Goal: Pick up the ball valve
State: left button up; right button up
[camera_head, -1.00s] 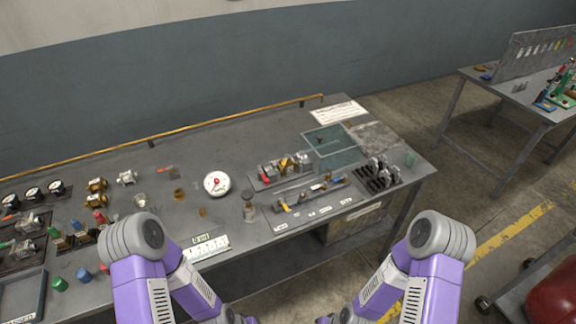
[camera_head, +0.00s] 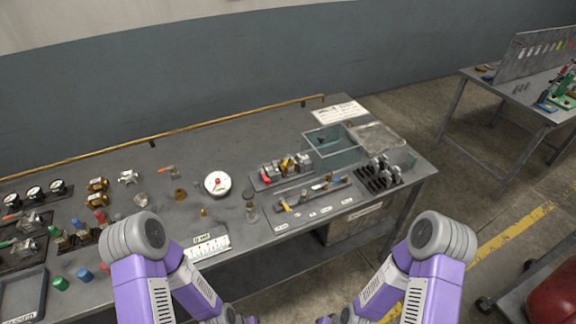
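Several small valves and fittings lie on the grey workbench (camera_head: 225,140); I cannot tell for certain which is the ball valve. A lever-handled fitting with an orange-red handle (camera_head: 167,170) lies at the back, left of the white dial gauge (camera_head: 217,184). Metal valves with lever handles (camera_head: 30,221) sit in a dark tray at the far left. Valve-like fittings with red and yellow parts (camera_head: 284,168) stand on a rack right of the gauge. My two purple arms come in from the bottom; both grippers are outside the view.
A clear open box (camera_head: 333,154) and a dark holder with several metal parts (camera_head: 378,177) stand at the bench's right end. A brass rail (camera_head: 200,126) runs along the back.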

aim_at(292, 166)
jog(key=z, duration=1.45)
jog(key=i, duration=0.75)
jog(key=u, duration=2.75)
